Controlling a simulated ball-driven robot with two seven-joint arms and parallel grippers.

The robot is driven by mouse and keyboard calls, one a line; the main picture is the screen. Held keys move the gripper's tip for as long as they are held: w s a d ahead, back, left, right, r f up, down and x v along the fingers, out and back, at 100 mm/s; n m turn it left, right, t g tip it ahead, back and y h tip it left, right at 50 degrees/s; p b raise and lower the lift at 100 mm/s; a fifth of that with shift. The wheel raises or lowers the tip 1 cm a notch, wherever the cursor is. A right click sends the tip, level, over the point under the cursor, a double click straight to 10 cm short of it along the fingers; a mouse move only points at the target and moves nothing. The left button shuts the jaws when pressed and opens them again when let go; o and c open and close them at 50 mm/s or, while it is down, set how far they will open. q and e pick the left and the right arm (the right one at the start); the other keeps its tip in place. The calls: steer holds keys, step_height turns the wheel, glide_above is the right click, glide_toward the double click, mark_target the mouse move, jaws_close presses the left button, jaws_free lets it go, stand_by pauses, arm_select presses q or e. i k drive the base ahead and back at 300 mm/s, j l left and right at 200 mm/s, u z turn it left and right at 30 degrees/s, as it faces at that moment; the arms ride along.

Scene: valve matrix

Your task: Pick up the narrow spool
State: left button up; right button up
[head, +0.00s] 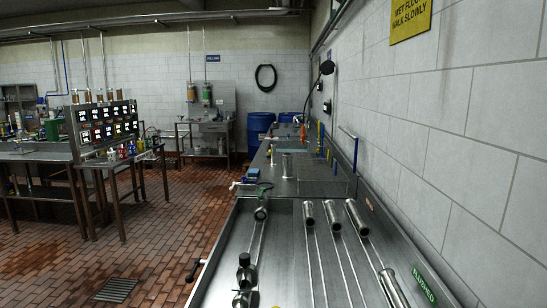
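Several shiny metal tube pieces lie in the steel tray (285,260) before me. A slim short tube (309,214) and another slim tube (332,216) lie side by side near its middle. A longer tube (356,217) is to their right, and one more tube (395,290) lies nearer, at the bottom right. I cannot tell for certain which is the narrow spool. Neither of my grippers is in view.
Dark valve-like fittings (245,274) stand on the tray's left side. A metal fitting (261,213) is behind them. The wall (480,150) closes off the right. Tiled floor (170,215) is open on the left, with a workbench (105,160) beyond.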

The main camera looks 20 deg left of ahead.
mark_target(272, 146)
steer(key=k+j, duration=0.1)
steer(key=j, duration=0.35)
steer(key=k+j, duration=0.1)
steer(key=j, duration=0.85)
steer(key=i+j, duration=0.1)
steer(key=j, duration=0.8)
steer(key=i+j+z, duration=0.1)
steer(key=j, duration=0.75)
steer(key=i+j, duration=0.5)
steer(key=i+j+z, duration=0.1)
steer(key=i+j, duration=0.35)
steer(key=j, duration=0.2)
steer(key=i+j, duration=0.3)
steer(key=i, duration=0.3)
steer(key=i+j+z, duration=0.1)
steer(key=i+j, duration=0.25)
steer(key=i, duration=0.25)
steer(key=i+j, duration=0.35)
steer(key=i, duration=0.25)
steer(key=i+j+z, duration=0.1)
steer(key=i+j, duration=0.25)
steer(key=i, duration=0.25)
